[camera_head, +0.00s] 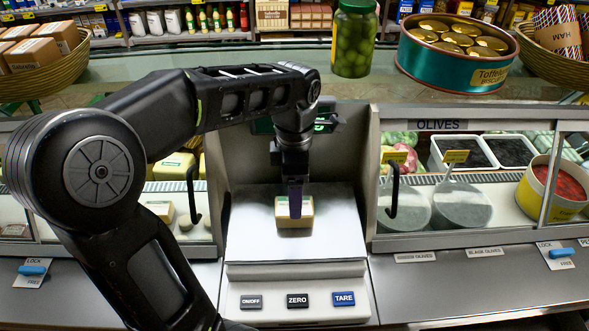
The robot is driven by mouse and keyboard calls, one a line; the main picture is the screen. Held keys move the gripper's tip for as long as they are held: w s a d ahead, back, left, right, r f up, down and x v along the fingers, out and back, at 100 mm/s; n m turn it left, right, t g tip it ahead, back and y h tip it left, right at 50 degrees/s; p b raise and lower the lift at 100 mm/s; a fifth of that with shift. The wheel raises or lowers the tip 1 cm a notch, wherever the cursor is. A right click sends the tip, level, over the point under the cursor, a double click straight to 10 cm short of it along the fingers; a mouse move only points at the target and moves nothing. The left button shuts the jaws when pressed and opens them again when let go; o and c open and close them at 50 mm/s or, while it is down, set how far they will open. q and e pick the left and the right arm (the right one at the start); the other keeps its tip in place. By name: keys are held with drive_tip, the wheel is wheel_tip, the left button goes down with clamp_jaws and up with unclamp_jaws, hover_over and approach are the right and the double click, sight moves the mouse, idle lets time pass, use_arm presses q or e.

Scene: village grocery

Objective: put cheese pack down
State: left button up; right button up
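The cheese pack (283,214), a small pale yellow block with a darker lower edge, is over the white weighing plate (343,238) of the counter scale. My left gripper (295,200) points down at it from above. One dark finger lies across the pack's near face; the other finger is hidden behind the pack. The gripper appears shut on the pack. A shadow shows just under the pack, and I cannot tell whether it touches the plate. My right gripper is not in view.
Scale buttons ON/OFF, ZERO and TARE (343,299) are at the front. Glass display cases flank the scale, with olive tubs (462,205) at right. A jar of olives (354,40) and a teal toffee tin (440,66) stand on the ledge above. The plate around the pack is clear.

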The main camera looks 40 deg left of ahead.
use_arm(q)
wheel_tip(320, 180, up, 7)
drive_tip(key=shift+f, duration=0.2)
drive_tip(key=shift+f, duration=0.1)
idle(0.8)
